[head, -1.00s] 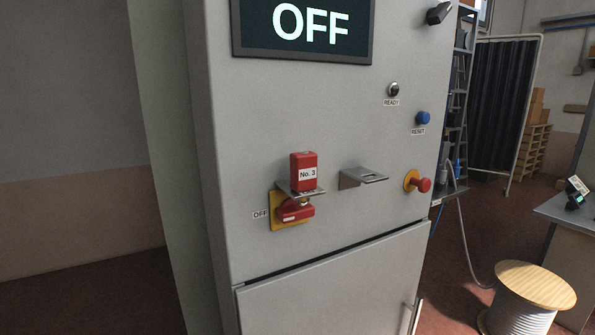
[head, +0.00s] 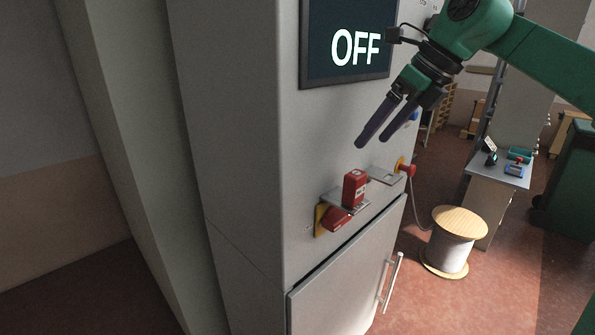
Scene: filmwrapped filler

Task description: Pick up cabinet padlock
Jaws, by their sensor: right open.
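The padlock (head: 354,188) is a red block with a white label, partly turned away. It stands upright at the bracket above the red switch handle (head: 337,219) on the grey cabinet (head: 248,150). The handle sits on a yellow plate. My right gripper (head: 370,143) comes in from the upper right with its two dark fingers pointing down and left. It is open and empty, above the padlock and apart from it. My left gripper is not in view.
An empty metal bracket (head: 384,174) and a red emergency button (head: 408,168) on the cabinet are right of the padlock. A screen (head: 320,45) reading OFF is above. A door handle (head: 391,282) sticks out below. A cable spool (head: 447,255) stands on the floor at right.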

